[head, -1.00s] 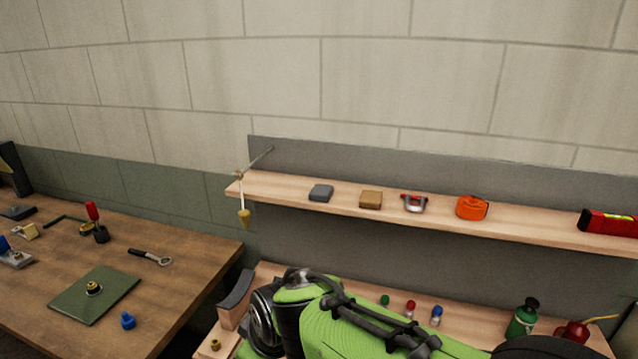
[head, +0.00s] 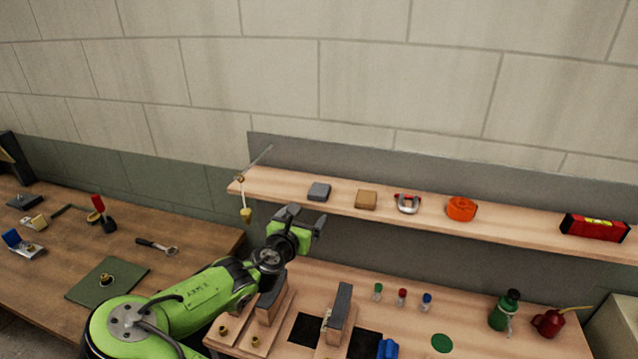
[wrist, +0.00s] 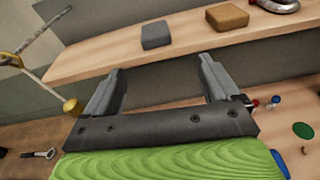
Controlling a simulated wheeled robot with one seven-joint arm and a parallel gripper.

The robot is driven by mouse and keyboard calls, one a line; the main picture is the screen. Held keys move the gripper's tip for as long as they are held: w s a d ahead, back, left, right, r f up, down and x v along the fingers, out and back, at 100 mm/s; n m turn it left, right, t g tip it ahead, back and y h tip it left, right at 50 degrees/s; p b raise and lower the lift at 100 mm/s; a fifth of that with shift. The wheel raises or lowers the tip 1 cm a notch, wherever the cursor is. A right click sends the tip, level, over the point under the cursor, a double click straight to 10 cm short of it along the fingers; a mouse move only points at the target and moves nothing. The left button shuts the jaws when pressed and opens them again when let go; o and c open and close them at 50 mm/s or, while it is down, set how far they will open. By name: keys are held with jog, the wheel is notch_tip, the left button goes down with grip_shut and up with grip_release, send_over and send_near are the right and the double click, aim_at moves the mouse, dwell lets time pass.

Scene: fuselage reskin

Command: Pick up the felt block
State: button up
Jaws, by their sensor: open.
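A dark grey block (head: 319,192), which looks like the felt block, lies near the left end of the wall shelf. It also shows in the wrist view (wrist: 155,35). A tan-brown block (head: 366,199) lies just to its right and shows in the wrist view (wrist: 227,17) too. My gripper (head: 304,218) is open and empty, below and in front of the shelf's left part. In the wrist view its two fingers (wrist: 161,68) point toward the shelf, with the grey block beyond and between their tips, apart from them.
The wooden shelf (head: 410,219) also holds a metal clamp-like item (head: 407,204), an orange tape roll (head: 461,209) and a red level (head: 594,227). A brass plumb bob (head: 246,215) hangs at its left end. A lower bench (head: 470,320) holds bottles and fixtures; a brown table (head: 200,232) stands left.

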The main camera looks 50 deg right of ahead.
aim_at(317, 192)
jog(key=shift+n, duration=0.4)
jog(key=x, duration=1)
jog(key=w+r+p+x, duration=0.1)
jog(key=x, duration=0.5)
jog(key=shift+a, duration=0.15)
jog(key=shift+s+a, duration=0.1)
jog(key=shift+a, duration=0.05)
jog(key=c, duration=1.1)
